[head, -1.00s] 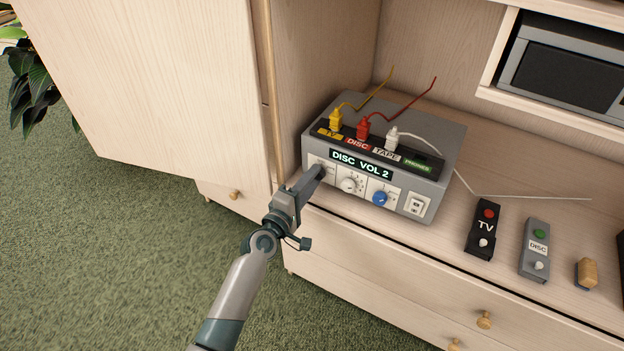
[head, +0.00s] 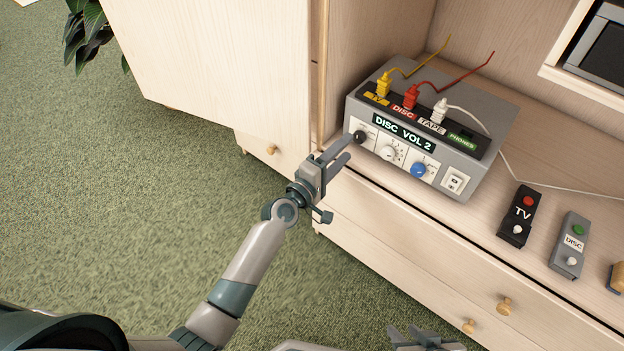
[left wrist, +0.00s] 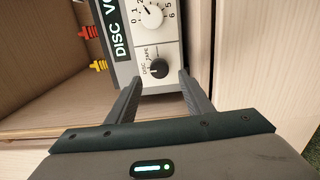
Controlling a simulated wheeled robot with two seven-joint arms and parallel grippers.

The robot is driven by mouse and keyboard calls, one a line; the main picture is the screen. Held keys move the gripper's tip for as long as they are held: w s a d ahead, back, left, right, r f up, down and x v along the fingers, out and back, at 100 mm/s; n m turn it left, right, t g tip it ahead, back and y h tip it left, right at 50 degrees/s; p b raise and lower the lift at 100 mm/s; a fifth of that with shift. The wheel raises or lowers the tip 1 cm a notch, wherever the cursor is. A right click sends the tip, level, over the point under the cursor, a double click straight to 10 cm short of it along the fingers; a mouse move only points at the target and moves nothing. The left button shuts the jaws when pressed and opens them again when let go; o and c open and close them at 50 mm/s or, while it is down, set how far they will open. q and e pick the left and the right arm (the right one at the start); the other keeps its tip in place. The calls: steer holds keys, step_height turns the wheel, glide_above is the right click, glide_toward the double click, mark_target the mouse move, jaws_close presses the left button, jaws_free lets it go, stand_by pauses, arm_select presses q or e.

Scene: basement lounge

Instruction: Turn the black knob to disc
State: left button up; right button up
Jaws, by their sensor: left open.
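The grey switch box (head: 497,107) stands on the cabinet top, and its display (head: 404,134) reads "DISC VOL 2". The black knob (head: 359,136) is at the left end of its front panel. In the left wrist view the black knob (left wrist: 158,68) sits beside the words DISC and TAPE; I cannot clearly read its pointer. My left gripper (head: 343,150) is open and empty, just in front of the knob and apart from it. In the left wrist view its fingers (left wrist: 159,79) flank the knob's line. My right gripper (head: 424,338) shows partly at the bottom edge.
A white dial (head: 389,153), a blue knob (head: 418,169) and a white switch (head: 454,182) share the panel. Yellow, red and white plugs stand on top. A TV remote (head: 519,217) and a DISC remote (head: 570,246) lie to the right. Cabinet doors stand left.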

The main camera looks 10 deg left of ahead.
arm_select(q)
steer(key=v, duration=1.3)
arm_select(e)
steer(key=shift+d, duration=0.2)
arm_select(q)
steer(key=shift+s, duration=0.1)
